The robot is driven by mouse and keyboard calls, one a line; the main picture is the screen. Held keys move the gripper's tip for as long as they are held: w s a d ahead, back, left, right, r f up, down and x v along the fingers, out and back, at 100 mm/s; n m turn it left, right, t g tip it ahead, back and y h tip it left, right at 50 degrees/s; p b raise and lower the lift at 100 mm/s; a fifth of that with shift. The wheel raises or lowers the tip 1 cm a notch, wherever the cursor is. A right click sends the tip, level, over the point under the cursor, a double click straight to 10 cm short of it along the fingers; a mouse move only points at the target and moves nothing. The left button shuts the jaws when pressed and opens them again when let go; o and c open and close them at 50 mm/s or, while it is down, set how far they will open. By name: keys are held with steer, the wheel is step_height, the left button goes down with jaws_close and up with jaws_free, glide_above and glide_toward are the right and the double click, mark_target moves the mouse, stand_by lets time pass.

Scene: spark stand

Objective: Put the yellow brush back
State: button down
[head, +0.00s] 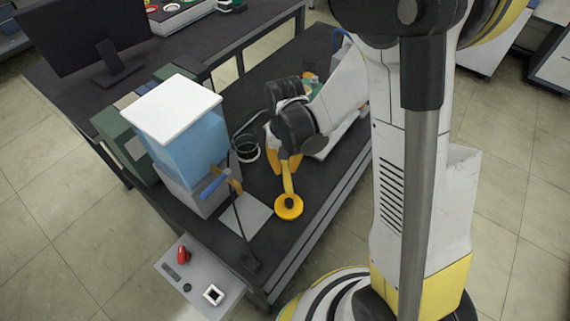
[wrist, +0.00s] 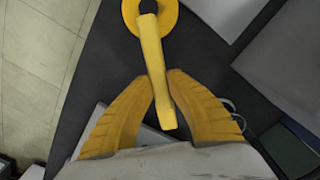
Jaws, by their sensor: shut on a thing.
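The yellow brush shows in the head view as a round yellow disc with a dark centre (head: 289,207) and a straight handle. My gripper (head: 286,162) is shut on the handle, with the disc end pointing toward the front of the dark table. In the wrist view, the yellow fingertips (wrist: 163,78) press on both sides of the brush handle (wrist: 152,48), and the ring-shaped end is cut off at the top edge. A thin dark stand (head: 241,222) stands left of the brush, with a blue-handled tool (head: 214,186) at a yellow piece on it. Whether the brush touches the table is unclear.
A blue container with a white lid (head: 176,107) stands left of the stand. A grey plate (head: 253,213) lies by the stand's pole. A black round item (head: 246,150) sits behind. A grey side panel (head: 194,275) holds a red object (head: 183,255).

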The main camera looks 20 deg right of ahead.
steer(key=shift+f+b, duration=0.5)
steer(key=shift+f, duration=0.05)
stand_by(0.4)
steer(key=c, duration=1.4)
jaws_free()
steer(key=shift+o, duration=0.2)
steer(key=shift+r, duration=0.15)
step_height(320, 180, up, 12)
steer(key=s+d+r+n+t, duration=0.1)
steer(key=s+d+r+t, duration=0.2)
steer(key=s+r+t, duration=0.4)
steer(key=s+r, duration=0.2)
steer(key=s, duration=0.1)
steer(key=shift+s+d+n, duration=0.15)
steer(key=shift+d+n, duration=0.05)
steer(key=shift+n, duration=0.2)
